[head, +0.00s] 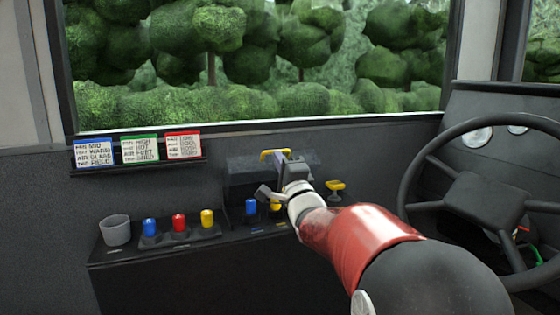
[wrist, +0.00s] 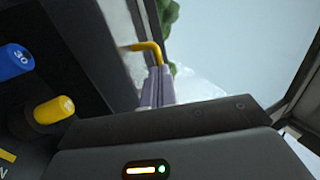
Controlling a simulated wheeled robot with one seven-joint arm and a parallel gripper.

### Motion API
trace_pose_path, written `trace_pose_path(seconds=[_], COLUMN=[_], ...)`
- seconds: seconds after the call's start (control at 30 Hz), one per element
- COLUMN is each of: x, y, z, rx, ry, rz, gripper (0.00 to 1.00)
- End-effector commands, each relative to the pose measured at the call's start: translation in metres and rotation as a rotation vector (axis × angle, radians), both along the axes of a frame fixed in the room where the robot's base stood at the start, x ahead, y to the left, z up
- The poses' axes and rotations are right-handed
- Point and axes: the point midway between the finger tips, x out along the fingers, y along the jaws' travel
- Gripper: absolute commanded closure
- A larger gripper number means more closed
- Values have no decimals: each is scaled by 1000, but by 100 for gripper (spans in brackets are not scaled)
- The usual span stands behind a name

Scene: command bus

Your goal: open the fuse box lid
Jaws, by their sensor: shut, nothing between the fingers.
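The fuse box (head: 232,213) sits on the console below the window. Its dark lid (head: 238,168) appears raised at the back, with a yellow handle (head: 266,154) at its top edge. The handle also shows in the wrist view (wrist: 150,48). Blue (head: 251,207) and yellow (head: 274,205) fuses show uncovered in front of the lid. My gripper (head: 281,158) is shut and empty, its fingertips (wrist: 158,75) close by the handle; I cannot tell if they touch it. My wrist hides part of the lid and box.
Left on the console are a grey cup (head: 115,230) and spare blue (head: 150,228), red (head: 179,222) and yellow (head: 207,218) fuses. Three cards (head: 140,149) stand above. A yellow-topped knob (head: 335,186) and the steering wheel (head: 408,190) are to the right.

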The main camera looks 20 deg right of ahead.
Motion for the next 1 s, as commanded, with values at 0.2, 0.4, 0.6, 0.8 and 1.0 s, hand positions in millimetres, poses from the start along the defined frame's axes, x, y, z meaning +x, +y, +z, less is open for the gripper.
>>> trace_pose_path(seconds=[0.2, 0.4, 0.6, 0.8, 1.0], x=[0, 1, 9, 27, 48], y=[0, 0, 0, 1, 2], z=[0, 4, 20, 33, 47], rx=[0, 0, -3, -4, -3], ry=[0, 11, 82, 128, 126], rz=[0, 0, 1, 2, 1], gripper=[100, 100, 100, 100, 100])
